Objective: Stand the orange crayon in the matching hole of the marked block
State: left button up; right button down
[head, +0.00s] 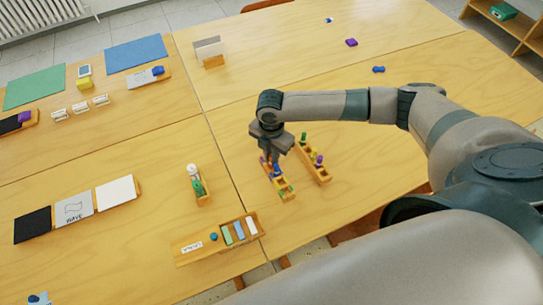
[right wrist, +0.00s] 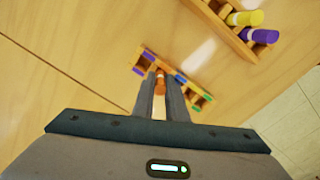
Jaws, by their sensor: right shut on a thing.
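The marked block (head: 290,197) is a narrow wooden bar with coloured patches, in the middle of the head view; in the right wrist view the block (right wrist: 148,66) shows purple, blue and green patches by its holes. My right gripper (head: 270,155) points down over the block's far end. In the right wrist view my right gripper (right wrist: 161,88) is shut on the orange crayon (right wrist: 160,86), which appears upright between the fingers over the block. I cannot tell whether its lower end is in a hole. My left gripper is not in view.
A wooden rack (head: 318,172) with green, purple and yellow crayons stands close beside the block, to its right. A small holder with a green item (head: 197,185) stands to the left, and a wooden tray (head: 222,243) lies nearer me. Bare table separates them.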

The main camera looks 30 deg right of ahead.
jog(key=shift+f, duration=0.1)
dwell(0.3)
jog(key=c, duration=1.7)
grip_release()
jog(key=shift+o, duration=0.3)
jog(key=shift+o, duration=0.9)
jog(key=shift+r, duration=0.2)
jog(key=shift+r+p, duration=2.85)
jog(key=shift+p, duration=0.4)
jog(key=shift+s+f, duration=0.1)
